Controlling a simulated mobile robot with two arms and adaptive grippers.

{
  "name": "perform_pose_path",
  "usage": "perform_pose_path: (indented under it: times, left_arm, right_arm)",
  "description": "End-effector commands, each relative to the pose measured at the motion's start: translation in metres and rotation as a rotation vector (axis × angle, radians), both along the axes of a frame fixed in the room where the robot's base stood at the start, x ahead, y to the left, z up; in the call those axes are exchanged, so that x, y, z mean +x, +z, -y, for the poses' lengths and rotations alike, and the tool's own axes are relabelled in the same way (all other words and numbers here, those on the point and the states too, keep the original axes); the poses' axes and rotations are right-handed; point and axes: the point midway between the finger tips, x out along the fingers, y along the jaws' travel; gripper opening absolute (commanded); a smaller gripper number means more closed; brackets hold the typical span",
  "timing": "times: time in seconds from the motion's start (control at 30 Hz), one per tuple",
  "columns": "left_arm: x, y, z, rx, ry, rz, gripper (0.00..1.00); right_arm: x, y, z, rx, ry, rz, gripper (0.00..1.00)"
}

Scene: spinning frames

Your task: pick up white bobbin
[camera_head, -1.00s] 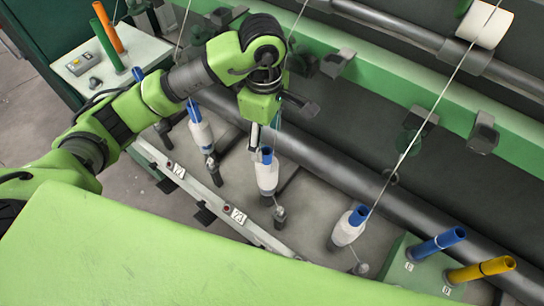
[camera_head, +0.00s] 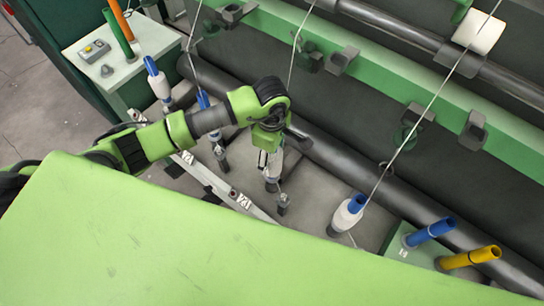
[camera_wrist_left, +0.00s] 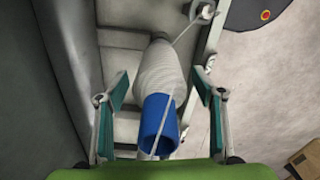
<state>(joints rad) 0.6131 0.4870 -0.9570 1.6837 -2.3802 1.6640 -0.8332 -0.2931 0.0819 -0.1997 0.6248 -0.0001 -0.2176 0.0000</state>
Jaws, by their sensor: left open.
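A white bobbin (camera_head: 273,167) on a blue tube stands on the machine's spindle rail; its top is hidden under my left wrist in the head view. In the left wrist view the same bobbin (camera_wrist_left: 160,72) shows with its blue tube end toward the camera and a thread running along it. My left gripper (camera_wrist_left: 161,92) is open, with one finger on each side of the bobbin and visible gaps between. In the head view the left gripper (camera_head: 268,152) is right over the bobbin. My right gripper is not in view.
Other white bobbins stand along the rail, one to the right (camera_head: 345,217) and two to the left, including one at the far end (camera_head: 159,86). Blue (camera_head: 430,231) and yellow (camera_head: 470,257) tubes stick up at the right. A dark roller (camera_head: 330,160) runs close behind.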

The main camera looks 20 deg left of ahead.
Motion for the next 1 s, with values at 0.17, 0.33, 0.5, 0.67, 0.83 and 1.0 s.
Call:
perform_pose_path:
  times: [0.17, 0.33, 0.5, 0.67, 0.83, 1.0]
  left_arm:
    - [0.001, -0.002, 0.000, 0.000, 0.000, 0.001, 0.62]
    - [0.001, -0.002, 0.000, 0.000, 0.000, 0.001, 0.33]
    - [0.001, -0.001, 0.000, 0.000, 0.000, 0.002, 0.14]
    - [0.001, -0.001, 0.000, 0.000, 0.000, 0.002, 0.14]
    - [0.001, 0.004, 0.000, -0.001, 0.000, 0.003, 0.14]
    - [0.002, 0.022, 0.000, -0.001, 0.000, 0.005, 0.14]
  right_arm:
    - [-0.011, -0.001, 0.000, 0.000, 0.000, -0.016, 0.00]
    - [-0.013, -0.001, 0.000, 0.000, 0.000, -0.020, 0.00]
    - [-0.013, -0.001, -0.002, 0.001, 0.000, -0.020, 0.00]
    - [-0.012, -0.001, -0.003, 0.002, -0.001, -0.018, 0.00]
    - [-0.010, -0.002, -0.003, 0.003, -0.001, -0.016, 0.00]
    - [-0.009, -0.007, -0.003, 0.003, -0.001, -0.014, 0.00]
